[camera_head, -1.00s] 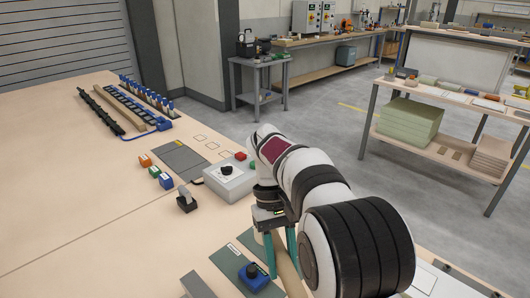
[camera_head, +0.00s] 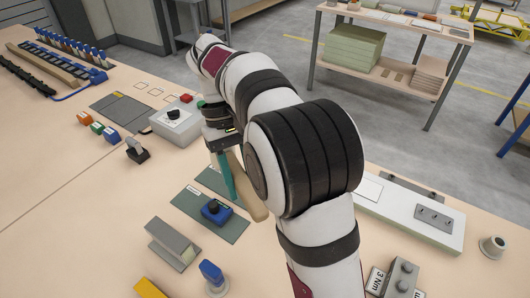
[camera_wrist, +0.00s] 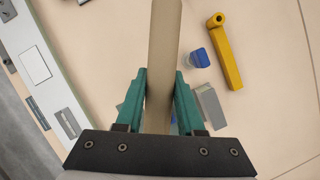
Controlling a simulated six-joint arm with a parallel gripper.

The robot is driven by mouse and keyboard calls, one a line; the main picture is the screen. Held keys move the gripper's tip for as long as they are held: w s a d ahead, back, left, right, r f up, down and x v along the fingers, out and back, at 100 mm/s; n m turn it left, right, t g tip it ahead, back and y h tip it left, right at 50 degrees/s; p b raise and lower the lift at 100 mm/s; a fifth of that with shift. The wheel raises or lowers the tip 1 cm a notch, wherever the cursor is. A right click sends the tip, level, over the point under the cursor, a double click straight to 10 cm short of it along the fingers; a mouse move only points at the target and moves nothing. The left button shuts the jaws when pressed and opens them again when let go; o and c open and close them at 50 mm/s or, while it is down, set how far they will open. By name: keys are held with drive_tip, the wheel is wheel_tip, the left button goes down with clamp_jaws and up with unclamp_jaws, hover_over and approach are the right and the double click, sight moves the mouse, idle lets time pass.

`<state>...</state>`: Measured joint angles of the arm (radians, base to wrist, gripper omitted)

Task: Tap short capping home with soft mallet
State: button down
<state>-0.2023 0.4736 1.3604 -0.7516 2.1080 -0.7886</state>
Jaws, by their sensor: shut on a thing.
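My gripper (camera_head: 230,180) has teal fingers closed on a tan wooden handle (camera_head: 250,190), taken to be the mallet's. In the wrist view the handle (camera_wrist: 163,60) runs up between the fingers (camera_wrist: 160,105) and out of the top of the picture. The mallet's head cannot be made out. The gripper is over the bench, close to a dark green mat with a blue block. A grey channel piece (camera_head: 172,242) lies left of it; whether it is the short capping I cannot tell. A white panel (camera_head: 410,212) with grey fittings lies to the right.
A blue-topped item (camera_head: 212,275) and a yellow tool (camera_head: 150,288) lie at the front. A grey control box (camera_head: 175,118) stands behind. A round cup (camera_head: 493,247) and a grey block (camera_head: 400,278) are at the right.

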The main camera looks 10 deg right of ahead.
drive_tip(key=s+a+f+n+h, duration=0.1)
drive_tip(key=a+f+n, duration=0.1)
drive_tip(key=a, duration=0.4)
drive_tip(key=s+a+f+n+t+h, duration=0.1)
drive_tip(key=s+a+f+n, duration=0.1)
drive_tip(key=a, duration=0.4)
drive_tip(key=shift+a+f+n, duration=0.35)
drive_tip(key=shift+f+n, duration=0.1)
drive_tip(key=shift+n, duration=0.45)
wheel_tip(320, 180, down, 7)
drive_tip(key=w+d+r+m+y, duration=0.1)
drive_tip(key=d+r+m, duration=0.3)
drive_tip(key=d+r, duration=0.3)
drive_tip(key=w+d+r+m+g+y, duration=0.1)
drive_tip(key=d+r+m, duration=0.4)
drive_tip(key=d, duration=0.7)
wheel_tip(320, 180, up, 2)
drive_tip(key=shift+w+r+y, duration=0.25)
drive_tip(key=shift+y, duration=0.35)
drive_tip(key=shift+d, duration=0.1)
